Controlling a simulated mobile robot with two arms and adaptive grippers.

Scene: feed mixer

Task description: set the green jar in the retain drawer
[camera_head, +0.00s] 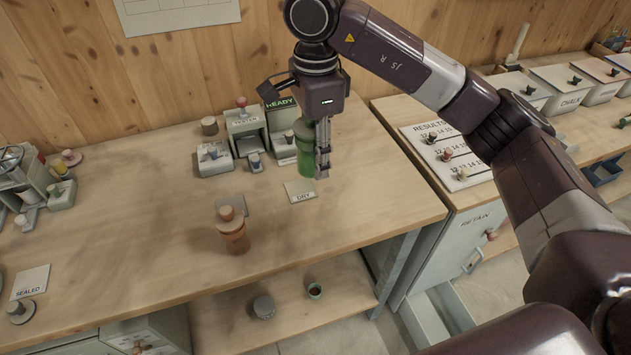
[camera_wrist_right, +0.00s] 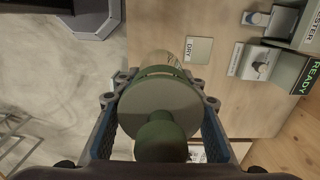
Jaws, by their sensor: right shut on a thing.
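The green jar (camera_head: 304,152) stands upright between the fingers of my right gripper (camera_head: 322,150), near the tester machines on the bench. My right gripper is shut on it. In the right wrist view the jar's round lid and knob (camera_wrist_right: 160,110) fill the middle, with a finger on each side. I cannot tell whether the jar touches the bench. My left gripper does not show.
An orange-brown jar (camera_head: 232,232) stands mid-bench. A DRY card (camera_head: 300,191) lies in front of the green jar. The tester (camera_head: 246,135) and the READY unit (camera_head: 281,125) stand behind. A results board (camera_head: 446,152) lies on the right counter. A gap separates the bench from the retain cabinet.

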